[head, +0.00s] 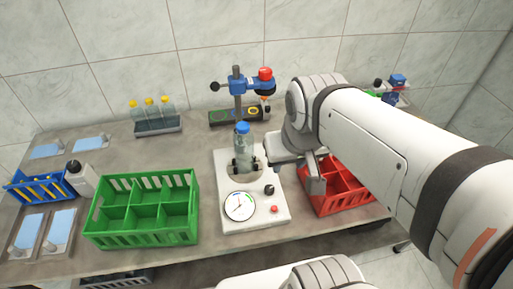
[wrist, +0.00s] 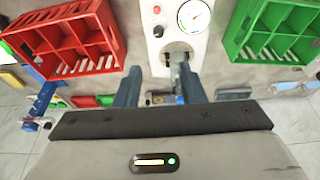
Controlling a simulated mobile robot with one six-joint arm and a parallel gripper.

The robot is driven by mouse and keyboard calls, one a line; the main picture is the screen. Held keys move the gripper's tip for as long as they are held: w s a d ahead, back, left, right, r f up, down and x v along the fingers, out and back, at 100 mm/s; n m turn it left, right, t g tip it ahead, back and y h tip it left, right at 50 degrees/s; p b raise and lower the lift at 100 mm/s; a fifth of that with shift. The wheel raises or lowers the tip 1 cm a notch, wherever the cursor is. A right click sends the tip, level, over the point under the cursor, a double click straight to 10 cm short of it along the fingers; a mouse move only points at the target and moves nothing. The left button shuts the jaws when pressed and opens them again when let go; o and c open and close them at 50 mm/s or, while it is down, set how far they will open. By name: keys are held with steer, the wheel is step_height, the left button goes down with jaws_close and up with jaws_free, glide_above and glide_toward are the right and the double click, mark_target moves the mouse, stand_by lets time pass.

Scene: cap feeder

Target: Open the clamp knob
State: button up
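A white capping station (head: 250,212) stands mid-table with a round dial gauge (head: 239,206), a black knob (head: 269,189) and a red button (head: 274,209). I cannot tell for sure that this black knob is the clamp knob. A clear bottle with a blue cap (head: 243,146) stands upright between small black clamp pads at the station's back. My gripper (head: 292,174) is just right of the bottle, above the station's right edge. In the wrist view my gripper (wrist: 160,82) is open, its two fingers apart; the black knob (wrist: 158,31) shows beyond them, apart from both.
A green crate (head: 145,222) stands left of the station and a red crate (head: 333,205) right of it, close under my arm. A post with a blue-and-red capping head (head: 252,83) rises behind the bottle. Yellow-capped bottles (head: 151,112) stand in a rack at the back left.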

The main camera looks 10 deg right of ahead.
mark_target(270, 187)
steer(key=shift+o, duration=0.3)
steer(key=shift+s, duration=0.2)
steer(key=shift+o, duration=0.8)
steer(key=shift+w+d+f, duration=0.1)
steer(key=shift+w+f, duration=0.1)
steer(key=shift+o, duration=0.8)
steer(key=w+f+m+g+b, duration=0.1)
steer(key=w+f+m+b, duration=0.2)
steer(key=f, duration=0.4)
steer(key=w+f+m+g+b, duration=0.1)
steer(key=w+f+m+b, duration=0.1)
steer(key=w+f+b, duration=0.4)
steer(key=w+f+m+g+b, duration=0.1)
steer(key=w+f+m+b, duration=0.2)
steer(key=f, duration=0.6)
steer(key=shift+w+d+f+m+b, duration=0.15)
steer(key=shift+w+d+b, duration=0.05)
steer(key=shift+w+b, duration=0.45)
steer(key=shift+w+d+f+m+b, duration=0.2)
steer(key=shift+w+b, duration=0.3)
steer(key=shift+b, duration=0.2)
steer(key=shift+w+f, duration=0.15)
steer(key=shift+f, duration=0.5)
step_height(270, 187, down, 7)
steer(key=shift+r+b, duration=0.15)
steer(key=shift+b, duration=0.15)
steer(key=shift+c, duration=0.2)
steer(key=c, duration=0.9)
